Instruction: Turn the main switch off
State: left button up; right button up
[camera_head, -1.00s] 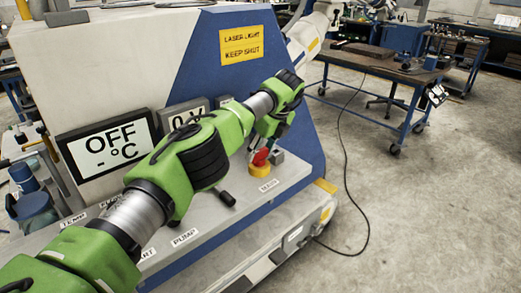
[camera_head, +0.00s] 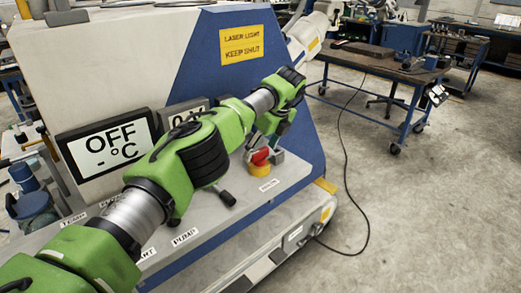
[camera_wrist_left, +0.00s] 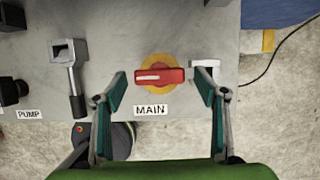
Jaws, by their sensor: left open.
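The main switch (camera_head: 260,158) is a red handle on a round yellow base, on the console ledge beyond my left forearm. In the left wrist view the switch (camera_wrist_left: 160,76) has its handle lying crosswise, with a white mark toward its left end. The MAIN label (camera_wrist_left: 151,111) is just below it. My left gripper (camera_wrist_left: 161,88) is open, one green-padded finger to each side of the handle. I cannot tell whether either finger touches it. In the head view the left gripper (camera_head: 270,137) is over the switch and partly hidden by its own wrist. My right gripper is not shown.
A grey lever (camera_wrist_left: 75,85) stands left of the switch, near the PUMP label (camera_wrist_left: 30,114). A display reading OFF (camera_head: 108,149) is on the console front. A yellow laser sign (camera_head: 241,44) is above. Open floor and a workbench (camera_head: 380,68) lie to the right.

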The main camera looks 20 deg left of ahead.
pick_arm(q)
jog(key=v, duration=1.1)
jog(key=shift+r, duration=0.1)
